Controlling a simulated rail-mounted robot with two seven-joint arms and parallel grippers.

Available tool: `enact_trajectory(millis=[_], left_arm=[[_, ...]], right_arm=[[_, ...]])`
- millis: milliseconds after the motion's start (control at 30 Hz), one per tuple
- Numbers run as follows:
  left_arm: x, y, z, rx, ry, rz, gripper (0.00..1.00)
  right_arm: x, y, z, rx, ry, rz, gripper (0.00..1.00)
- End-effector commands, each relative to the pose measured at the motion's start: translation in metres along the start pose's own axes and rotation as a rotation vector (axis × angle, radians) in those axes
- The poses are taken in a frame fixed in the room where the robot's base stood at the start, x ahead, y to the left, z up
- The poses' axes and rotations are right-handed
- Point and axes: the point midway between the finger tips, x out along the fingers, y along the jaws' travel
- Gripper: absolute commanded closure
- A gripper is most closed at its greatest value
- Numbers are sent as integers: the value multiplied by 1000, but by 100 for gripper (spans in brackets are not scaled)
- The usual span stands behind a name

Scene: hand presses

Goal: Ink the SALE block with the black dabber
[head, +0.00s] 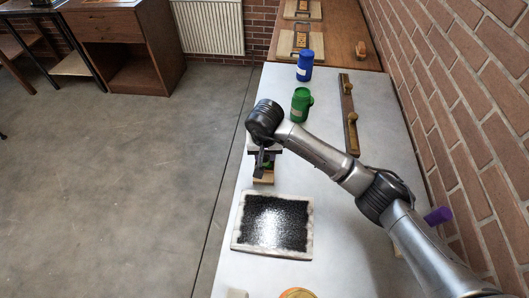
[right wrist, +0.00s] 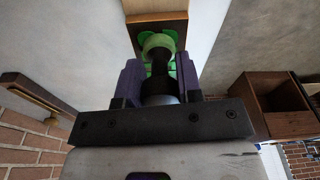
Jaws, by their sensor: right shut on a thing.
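My right gripper (head: 263,160) is over a wooden block (head: 263,181) on the white table in the head view. In the right wrist view, my right gripper (right wrist: 160,85) is shut on a dabber (right wrist: 157,62) with a dark neck and a pale greenish head. The dabber's head is over the wood-edged block (right wrist: 178,17), which shows bright green shapes. I cannot tell whether the head touches it, and no lettering is readable. The black ink slab (head: 241,240) in its pale frame lies just in front of the block. My left gripper is out of view.
A green container (head: 301,105) and a blue bottle (head: 305,66) stand farther back. A purple object (head: 438,215) is by the wall. The table's left edge is close to the block.

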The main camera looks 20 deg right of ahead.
Motion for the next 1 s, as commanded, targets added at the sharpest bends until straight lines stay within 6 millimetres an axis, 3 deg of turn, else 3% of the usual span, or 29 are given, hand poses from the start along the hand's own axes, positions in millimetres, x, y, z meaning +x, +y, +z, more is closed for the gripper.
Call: enact_trajectory(millis=[267, 733, 1000], left_arm=[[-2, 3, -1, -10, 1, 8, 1], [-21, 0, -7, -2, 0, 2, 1], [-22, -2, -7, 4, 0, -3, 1]], right_arm=[[-1, 1, 0, 1, -2, 4, 88], [-36, 1, -5, 1, 1, 1, 88], [-38, 0, -5, 1, -1, 2, 88]])
